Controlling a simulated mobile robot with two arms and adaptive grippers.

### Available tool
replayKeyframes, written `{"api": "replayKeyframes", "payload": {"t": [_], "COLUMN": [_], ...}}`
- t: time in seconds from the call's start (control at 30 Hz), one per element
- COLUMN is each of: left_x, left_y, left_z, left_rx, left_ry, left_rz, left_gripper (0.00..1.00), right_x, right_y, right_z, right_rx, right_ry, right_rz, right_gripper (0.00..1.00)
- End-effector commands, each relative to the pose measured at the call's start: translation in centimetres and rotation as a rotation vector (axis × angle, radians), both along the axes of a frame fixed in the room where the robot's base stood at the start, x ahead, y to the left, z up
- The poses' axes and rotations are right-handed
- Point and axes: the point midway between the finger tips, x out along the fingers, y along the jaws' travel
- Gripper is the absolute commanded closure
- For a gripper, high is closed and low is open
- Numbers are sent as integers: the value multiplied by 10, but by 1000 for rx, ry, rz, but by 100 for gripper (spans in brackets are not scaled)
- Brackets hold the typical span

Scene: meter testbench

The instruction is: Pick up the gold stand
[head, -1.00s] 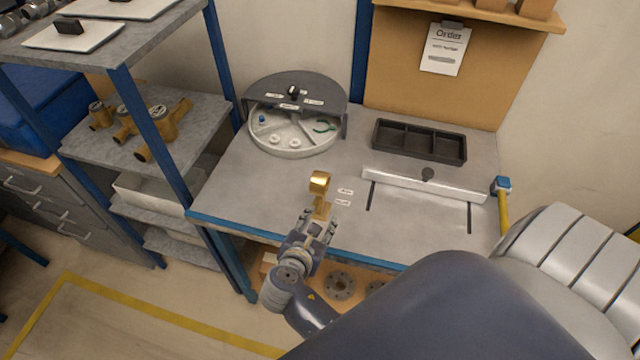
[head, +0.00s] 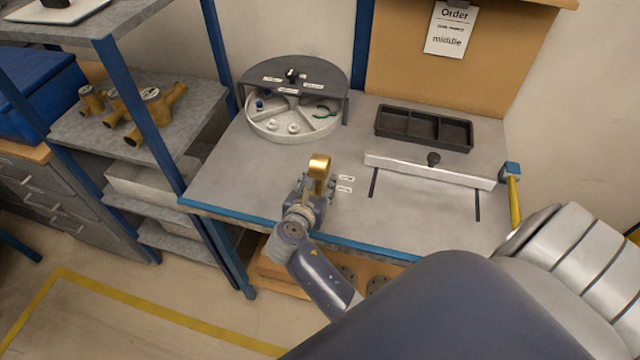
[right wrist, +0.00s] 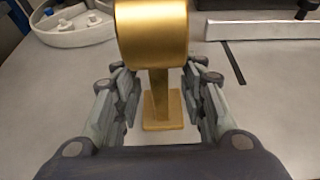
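The gold stand (head: 319,168) stands upright on the grey workbench, left of two small white labels. In the right wrist view the gold stand (right wrist: 153,35) shows a thick round top, a narrow post and a square foot on the bench. My right gripper (head: 318,190) is at the stand from the front edge side. In the right wrist view my right gripper (right wrist: 163,85) is open, with its fingers on both sides of the post and visible gaps between. In the head view the gripper hides the stand's lower part. My left gripper is not in view.
A round white sorting tray (head: 290,128) with small parts stands behind the stand. A black compartment bin (head: 424,128) and a white bar with a black knob (head: 433,159) are to the right. A blue-and-yellow tool (head: 512,185) is at the bench's right edge. Shelves with brass fittings (head: 150,108) stand left.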

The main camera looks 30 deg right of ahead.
Motion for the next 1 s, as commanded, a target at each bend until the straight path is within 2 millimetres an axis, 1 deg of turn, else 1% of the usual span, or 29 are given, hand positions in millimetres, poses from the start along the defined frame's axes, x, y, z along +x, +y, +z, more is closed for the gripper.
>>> {"api": "replayKeyframes", "payload": {"t": [0.03, 0.1, 0.4, 0.57, 0.6, 1.0], "left_x": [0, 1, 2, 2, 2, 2], "left_y": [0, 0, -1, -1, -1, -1], "left_z": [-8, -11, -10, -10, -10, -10], "left_rx": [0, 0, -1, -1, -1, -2], "left_ry": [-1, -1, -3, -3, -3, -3], "left_rz": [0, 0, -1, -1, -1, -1], "left_gripper": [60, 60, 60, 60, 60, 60], "right_x": [4, 7, 9, 9, 9, 10], "right_y": [-4, -7, -10, -10, -10, -10], "right_z": [-5, -6, -5, -5, -5, -3], "right_rx": [-1, 0, 1, 1, 1, -2], "right_ry": [-4, -2, -1, -1, -1, -6], "right_rz": [0, 1, 1, 1, 1, 1], "right_gripper": [62, 62, 62, 98, 100, 100]}}
